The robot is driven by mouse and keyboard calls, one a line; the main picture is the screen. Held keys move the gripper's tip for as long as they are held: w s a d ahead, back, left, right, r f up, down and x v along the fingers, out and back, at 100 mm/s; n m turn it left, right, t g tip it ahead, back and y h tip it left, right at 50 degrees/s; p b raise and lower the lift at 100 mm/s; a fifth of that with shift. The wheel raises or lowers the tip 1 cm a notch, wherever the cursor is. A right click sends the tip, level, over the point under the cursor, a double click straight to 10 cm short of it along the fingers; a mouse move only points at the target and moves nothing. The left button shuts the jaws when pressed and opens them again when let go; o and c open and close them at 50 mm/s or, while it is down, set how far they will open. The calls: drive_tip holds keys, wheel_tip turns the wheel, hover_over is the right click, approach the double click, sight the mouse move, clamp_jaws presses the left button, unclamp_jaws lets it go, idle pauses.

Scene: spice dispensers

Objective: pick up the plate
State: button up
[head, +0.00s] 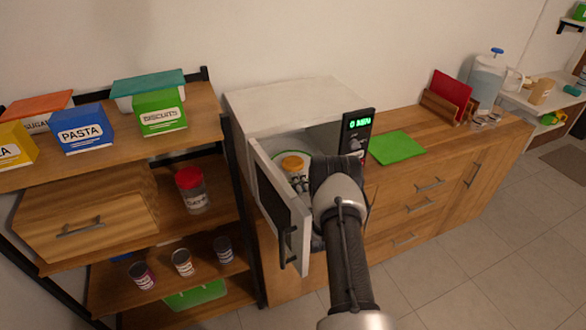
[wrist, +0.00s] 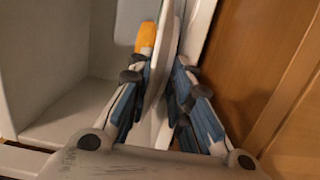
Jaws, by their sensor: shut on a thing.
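The plate (wrist: 167,42) shows edge-on in the wrist view as a thin pale disc between my fingers. My gripper (wrist: 162,72) is shut on its rim, with one blue-padded finger on each side. In the head view my gripper is mostly hidden behind my own wrist, at the open front of the microwave (head: 290,97). A curved pale-green rim inside the microwave may be part of the plate. A jar with an orange lid (head: 292,163) stands inside; an orange part (wrist: 146,38) also shows beside the plate in the wrist view.
The microwave door (head: 281,200) hangs open just left of my arm. A shelf with boxes and jars stands at left, including the red-lidded jar (head: 193,190). A green mat (head: 397,147) lies on the counter at right. Floor in front is clear.

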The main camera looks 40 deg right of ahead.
drive_tip(key=shift+r, duration=0.1)
clamp_jaws()
wheel_tip(320, 180, up, 10)
drive_tip(key=p, duration=0.3)
